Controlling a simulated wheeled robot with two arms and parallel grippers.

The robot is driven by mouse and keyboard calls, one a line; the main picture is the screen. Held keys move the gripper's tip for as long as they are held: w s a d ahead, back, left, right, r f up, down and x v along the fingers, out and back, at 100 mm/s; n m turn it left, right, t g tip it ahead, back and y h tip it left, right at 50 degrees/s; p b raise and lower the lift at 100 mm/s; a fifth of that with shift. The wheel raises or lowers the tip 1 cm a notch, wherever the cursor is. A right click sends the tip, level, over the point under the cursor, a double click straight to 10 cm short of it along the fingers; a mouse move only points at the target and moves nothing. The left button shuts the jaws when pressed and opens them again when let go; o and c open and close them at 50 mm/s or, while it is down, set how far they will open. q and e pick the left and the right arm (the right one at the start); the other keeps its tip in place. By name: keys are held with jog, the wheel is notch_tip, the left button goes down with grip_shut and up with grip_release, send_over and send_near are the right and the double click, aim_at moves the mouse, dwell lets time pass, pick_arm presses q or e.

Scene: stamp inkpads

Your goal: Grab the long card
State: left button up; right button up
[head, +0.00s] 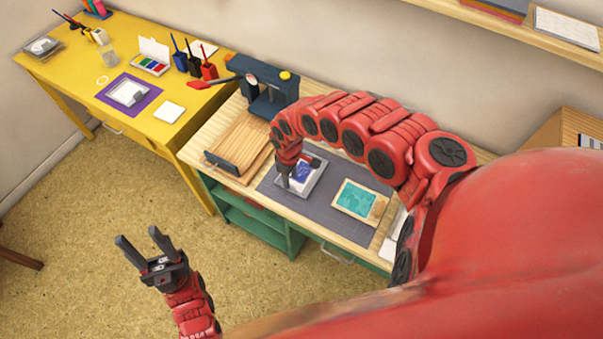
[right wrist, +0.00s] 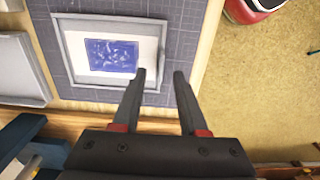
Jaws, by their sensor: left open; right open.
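A white card with a dark blue printed block (right wrist: 110,55) lies in a shallow grey tray (right wrist: 58,50) on the dark grey gridded mat (right wrist: 185,40). The card also shows in the head view (head: 304,171), partly hidden by my right arm. Whether it is the long card I cannot tell. My right gripper (right wrist: 160,73) is open and empty, its fingertips over the tray's side near the card's edge; I cannot tell their height. My left gripper (head: 137,236) is open and empty, out over the floor, away from the tables.
A pale board with a teal panel (head: 357,200) lies right of the tray on the mat. A slatted wooden rack (head: 238,145) and a dark blue press (head: 262,80) stand left and behind. The yellow table (head: 60,75) holds paints and a purple mat (head: 128,94).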

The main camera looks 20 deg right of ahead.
jog(key=f, duration=0.2)
jog(key=f+p, duration=0.1)
jog(key=shift+a+f, duration=0.25)
jog(key=shift+a, duration=0.05)
jog(key=shift+d+f, duration=0.15)
jog(key=shift+f, duration=0.65)
grip_shut()
dwell(0.7)
